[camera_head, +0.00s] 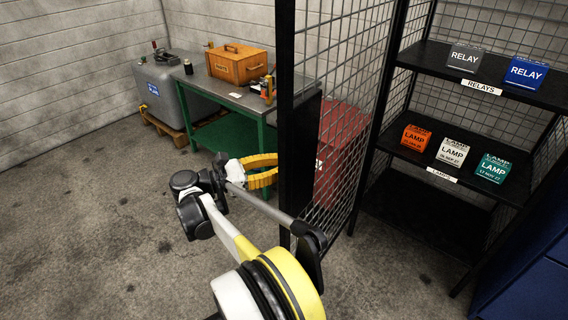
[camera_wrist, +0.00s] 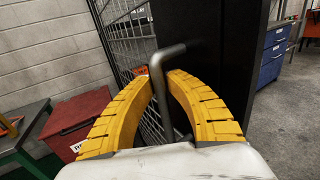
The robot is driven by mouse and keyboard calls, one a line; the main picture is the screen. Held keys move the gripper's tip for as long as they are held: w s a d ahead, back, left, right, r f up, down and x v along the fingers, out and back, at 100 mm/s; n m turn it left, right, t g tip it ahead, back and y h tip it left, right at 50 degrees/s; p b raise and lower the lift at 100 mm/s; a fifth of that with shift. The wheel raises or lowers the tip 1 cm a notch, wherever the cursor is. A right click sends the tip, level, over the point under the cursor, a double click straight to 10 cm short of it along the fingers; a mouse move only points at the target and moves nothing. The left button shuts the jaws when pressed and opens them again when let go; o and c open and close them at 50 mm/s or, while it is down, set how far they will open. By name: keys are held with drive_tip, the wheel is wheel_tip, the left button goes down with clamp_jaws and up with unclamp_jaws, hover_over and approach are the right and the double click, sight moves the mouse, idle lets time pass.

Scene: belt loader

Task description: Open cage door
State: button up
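The cage door (camera_head: 342,110) is black-framed wire mesh, standing upright right of centre in the head view. In the wrist view its mesh (camera_wrist: 128,42) is beside a dark panel (camera_wrist: 212,45). A bent grey rod handle (camera_wrist: 160,88) stands out at that panel. My gripper (camera_wrist: 162,76) has its two yellow curved fingers around the rod, one tip close on each side, seemingly shut on it. In the head view my gripper (camera_head: 276,170) is left of the door's near post. A grey bar crosses in front there. I cannot tell how far the door is open.
Behind the mesh is a red box (camera_head: 335,150). Left of it stand a green-legged table (camera_head: 225,92) with an orange case (camera_head: 237,64) and a grey tank (camera_head: 178,95). A black shelf (camera_head: 400,155) with labelled boxes is at right. Floor at left is clear.

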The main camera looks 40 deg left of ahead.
drive_tip(key=shift+o, duration=1.3)
drive_tip(key=shift+s+a, duration=0.1)
drive_tip(key=shift+s, duration=0.15)
drive_tip(key=v, duration=1.1)
drive_tip(key=shift+s, duration=0.3)
drive_tip(key=shift+a+r, duration=0.1)
drive_tip(key=shift+a, duration=0.05)
